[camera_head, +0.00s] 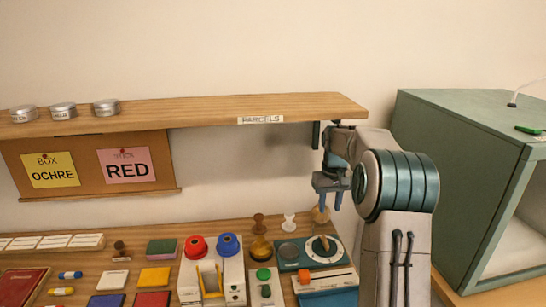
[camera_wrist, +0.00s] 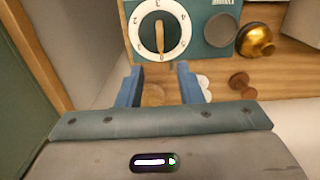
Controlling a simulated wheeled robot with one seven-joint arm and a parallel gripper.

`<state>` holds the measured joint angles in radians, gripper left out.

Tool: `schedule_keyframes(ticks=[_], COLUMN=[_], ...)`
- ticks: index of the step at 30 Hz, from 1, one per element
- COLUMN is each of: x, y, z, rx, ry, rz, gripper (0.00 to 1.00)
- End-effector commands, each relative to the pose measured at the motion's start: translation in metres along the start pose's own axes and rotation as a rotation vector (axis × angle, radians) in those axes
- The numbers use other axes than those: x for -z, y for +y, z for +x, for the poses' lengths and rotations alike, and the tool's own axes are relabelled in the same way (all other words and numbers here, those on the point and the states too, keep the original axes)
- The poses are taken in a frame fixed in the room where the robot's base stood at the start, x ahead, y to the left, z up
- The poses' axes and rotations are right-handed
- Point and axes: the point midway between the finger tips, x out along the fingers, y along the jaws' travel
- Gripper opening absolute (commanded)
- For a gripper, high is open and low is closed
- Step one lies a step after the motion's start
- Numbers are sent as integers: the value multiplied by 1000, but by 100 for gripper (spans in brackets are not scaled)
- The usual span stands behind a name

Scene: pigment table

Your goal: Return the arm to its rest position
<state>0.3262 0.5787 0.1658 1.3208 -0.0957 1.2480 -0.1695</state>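My gripper (camera_head: 330,193) hangs at the end of my raised, folded arm in the head view, above the right part of the table and below the right end of the shelf. Its fingers point down. In the wrist view my gripper (camera_wrist: 160,88) shows two blue fingers spread apart with nothing held between them. Below it is a teal device with a white dial (camera_wrist: 160,32), which also shows in the head view (camera_head: 336,254). The gripper is apart from everything on the table.
A wooden shelf (camera_head: 230,109) with several tins runs along the wall. A green cabinet (camera_head: 460,150) stands right of my arm. The table (camera_head: 75,263) holds coloured blocks, a white device with red and blue knobs (camera_head: 212,275), a brass bowl (camera_wrist: 257,40) and small stamps.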

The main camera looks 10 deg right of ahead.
Motion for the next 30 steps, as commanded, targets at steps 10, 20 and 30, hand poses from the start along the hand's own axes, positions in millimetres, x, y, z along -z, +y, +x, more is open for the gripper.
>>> schedule_keyframes(ticks=[10,20,30], x=[-55,-164,-286], y=[-44,-96,-128], z=[-35,-57,-36], rx=[-27,-41,-11], ry=[33,92,159], rz=[-18,-19,-4], gripper=[33,33,33])
